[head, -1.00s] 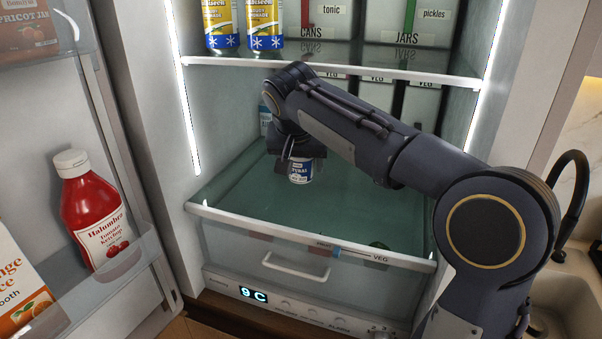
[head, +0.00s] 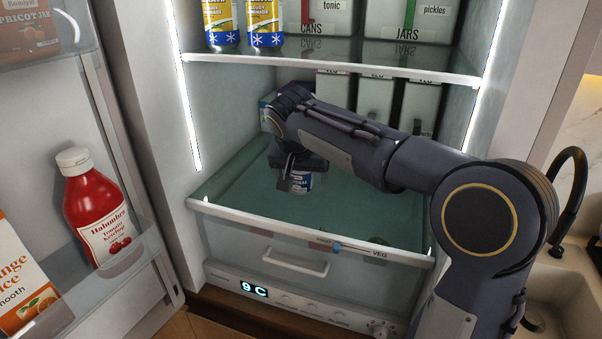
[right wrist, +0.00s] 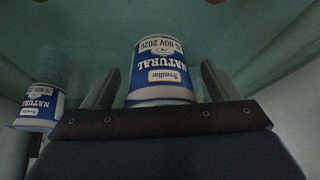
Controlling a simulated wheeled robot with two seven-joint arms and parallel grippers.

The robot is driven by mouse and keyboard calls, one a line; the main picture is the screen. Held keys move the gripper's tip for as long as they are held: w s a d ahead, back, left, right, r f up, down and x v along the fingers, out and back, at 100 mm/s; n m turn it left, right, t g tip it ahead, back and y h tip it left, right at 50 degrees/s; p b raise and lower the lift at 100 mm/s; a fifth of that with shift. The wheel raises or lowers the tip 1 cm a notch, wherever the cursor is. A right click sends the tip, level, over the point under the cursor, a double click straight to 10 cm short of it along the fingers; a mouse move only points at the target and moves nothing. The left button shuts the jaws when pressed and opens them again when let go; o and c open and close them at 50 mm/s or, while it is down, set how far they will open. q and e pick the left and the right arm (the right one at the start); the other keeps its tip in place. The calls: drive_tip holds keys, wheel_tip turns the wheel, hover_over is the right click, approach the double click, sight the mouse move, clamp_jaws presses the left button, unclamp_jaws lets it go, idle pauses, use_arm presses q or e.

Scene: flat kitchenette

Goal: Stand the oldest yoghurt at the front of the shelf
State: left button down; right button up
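A blue and white yoghurt pot (head: 303,182), labelled NATURAL, is upright on the glass shelf (head: 240,188) above the drawer, a little behind its front edge. In the right wrist view the same pot (right wrist: 160,75) is between the fingers of my right gripper (right wrist: 160,80), with a gap on each side. Its date reads November 2026; the day is hard to make out. My right gripper also shows in the head view (head: 298,168), partly covering the pot. A second similar pot (right wrist: 40,107) is to the left in the wrist view. My left gripper is not seen.
The open door with ketchup (head: 97,215) is at the left. The front of the glass shelf is clear.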

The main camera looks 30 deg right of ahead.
drive_tip(key=shift+r+p, duration=0.3)
drive_tip(key=b+v, duration=0.1)
drive_tip(key=v, duration=1)
drive_tip(key=shift+s+a+r, duration=0.2)
drive_tip(key=shift+r, duration=0.1)
drive_tip(key=shift+f, duration=0.1)
